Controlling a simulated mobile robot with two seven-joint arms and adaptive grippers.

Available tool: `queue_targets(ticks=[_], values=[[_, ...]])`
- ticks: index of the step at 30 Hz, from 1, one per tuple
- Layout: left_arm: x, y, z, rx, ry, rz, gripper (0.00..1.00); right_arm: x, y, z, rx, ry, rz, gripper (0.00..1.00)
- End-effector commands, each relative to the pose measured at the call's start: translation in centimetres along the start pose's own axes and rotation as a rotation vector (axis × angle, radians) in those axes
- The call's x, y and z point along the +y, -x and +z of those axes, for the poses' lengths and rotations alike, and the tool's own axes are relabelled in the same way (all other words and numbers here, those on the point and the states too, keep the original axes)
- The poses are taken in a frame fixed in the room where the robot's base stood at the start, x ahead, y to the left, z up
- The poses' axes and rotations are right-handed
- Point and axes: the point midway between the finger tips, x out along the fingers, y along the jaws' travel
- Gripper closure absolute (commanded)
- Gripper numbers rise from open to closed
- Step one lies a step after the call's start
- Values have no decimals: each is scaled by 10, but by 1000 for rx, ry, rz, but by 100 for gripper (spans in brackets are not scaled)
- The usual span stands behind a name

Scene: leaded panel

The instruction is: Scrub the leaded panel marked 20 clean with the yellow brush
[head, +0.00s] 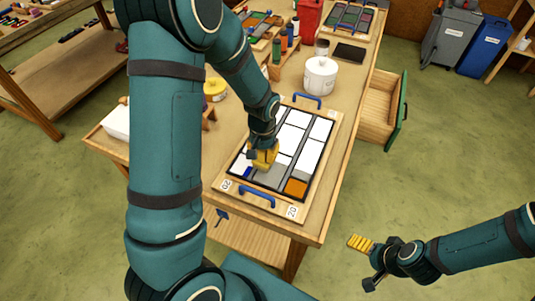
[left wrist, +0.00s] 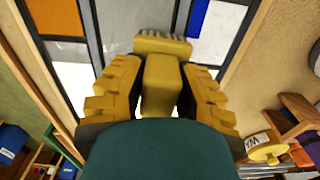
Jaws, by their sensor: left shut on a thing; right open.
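The leaded panel marked 20 (head: 310,160) lies in a wooden frame on the bench, with blue handles at its near and far ends. Most visible panes are white, one at the near right is orange, and some near panes look grey. My left gripper (head: 262,158) is over the near-left part of the panel, shut on the yellow brush (left wrist: 162,80). In the left wrist view the brush sits between both fingers, its head over grey panes near a blue one. Whether the bristles touch is unclear. My right gripper (head: 368,262) is open and empty, off the bench at lower right.
A white lidded bucket (head: 320,77) stands beyond the panel, with a dark flat pad (head: 350,53) behind it. An open drawer (head: 378,108) juts from the bench's right side. Another framed panel (head: 355,18) lies at the far end.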

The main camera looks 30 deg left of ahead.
Motion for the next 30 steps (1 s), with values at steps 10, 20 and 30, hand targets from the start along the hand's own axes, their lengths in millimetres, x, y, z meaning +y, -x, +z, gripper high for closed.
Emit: queue_targets(ticks=[10, 20, 30], values=[[-15, 0, 0, 0, 0, 0, 99, 0, 0, 0, 0, 0, 0, 9], [-20, 0, 1, 0, 2, 0, 99, 0, -1, 0, 0, 0, 0, 9], [-43, 0, 3, -2, 3, 0, 98, 0, -1, 0, 0, 0, 0, 9]])
